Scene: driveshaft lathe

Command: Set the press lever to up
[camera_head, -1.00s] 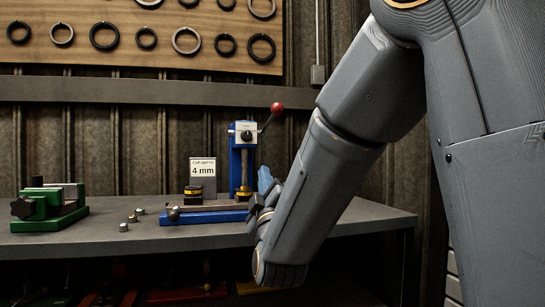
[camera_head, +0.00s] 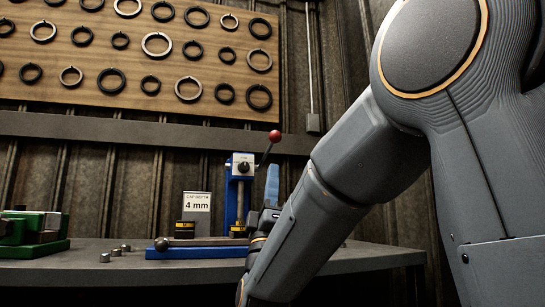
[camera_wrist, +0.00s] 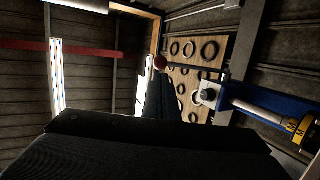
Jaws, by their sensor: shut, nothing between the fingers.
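The blue press (camera_head: 230,205) stands on the bench in the head view, with a pale pivot block at its top. Its lever slants up and right to a red knob (camera_head: 275,136). My gripper (camera_head: 272,176) is shut and empty, its blue fingers pointing up just right of the press column and below the knob. In the wrist view the red knob (camera_wrist: 160,63) shows just beyond the dark fingertips (camera_wrist: 178,95), and the press's blue column (camera_wrist: 262,103) lies to the right. I cannot tell whether the fingers touch the lever. My forearm hides part of the bench.
A "4 mm" sign (camera_head: 197,202) stands left of the press. A green vise (camera_head: 35,228) and several small metal pieces (camera_head: 117,252) sit further left. A ring board (camera_head: 140,60) hangs on the wall behind. The space above the press is open.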

